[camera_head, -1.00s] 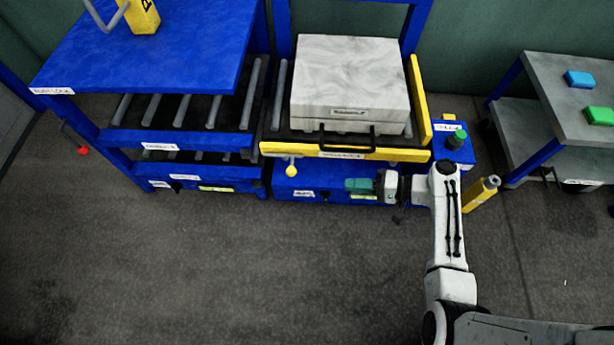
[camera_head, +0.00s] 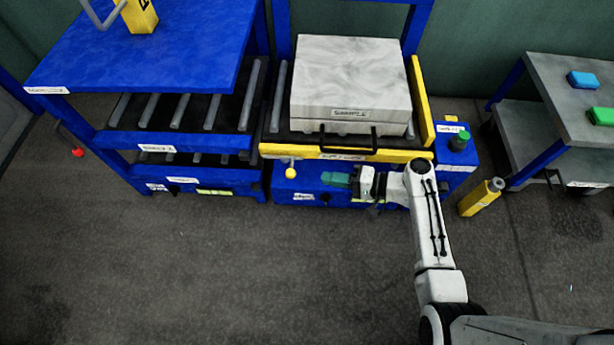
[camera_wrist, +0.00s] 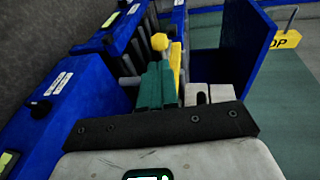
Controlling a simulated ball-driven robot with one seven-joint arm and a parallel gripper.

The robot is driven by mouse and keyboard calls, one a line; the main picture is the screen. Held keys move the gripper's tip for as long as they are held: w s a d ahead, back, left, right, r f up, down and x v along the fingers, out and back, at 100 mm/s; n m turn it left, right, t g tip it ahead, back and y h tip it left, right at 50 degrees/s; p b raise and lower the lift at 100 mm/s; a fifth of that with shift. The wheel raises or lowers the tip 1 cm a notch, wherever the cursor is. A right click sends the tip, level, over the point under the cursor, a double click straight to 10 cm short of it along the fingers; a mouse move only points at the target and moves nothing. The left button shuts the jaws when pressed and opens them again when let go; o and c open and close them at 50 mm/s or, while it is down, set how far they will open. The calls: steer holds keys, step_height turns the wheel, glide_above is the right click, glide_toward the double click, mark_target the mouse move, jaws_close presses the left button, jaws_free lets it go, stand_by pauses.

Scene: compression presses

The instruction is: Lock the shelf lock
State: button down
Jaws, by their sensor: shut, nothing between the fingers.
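A lock lever with a yellow ball knob (camera_head: 291,172) hangs below the left end of the yellow shelf front (camera_head: 345,153). The yellow knob also shows in the wrist view (camera_wrist: 160,41), just beyond my fingertips. My gripper (camera_head: 327,178), with teal fingers, is to the right of the knob in the head view, below the shelf front and in front of the blue lower panel. Its fingers (camera_wrist: 157,80) are shut and empty. A gap shows between fingertips and knob in the head view.
A pale stone-like block (camera_head: 350,85) sits on the shelf behind a black handle (camera_head: 347,141). A lever with a red knob (camera_head: 78,152) hangs on the left blue rack. The floor in front is clear.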

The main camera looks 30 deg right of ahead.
mark_target(288, 175)
steer(key=b+x, duration=0.2)
steer(key=x, duration=0.5)
steer(key=shift+w, duration=0.1)
steer(key=shift+w+a, duration=0.7)
steer(key=shift+a, duration=0.35)
steer(key=shift+w+a, duration=0.7)
steer(key=shift+a, duration=0.3)
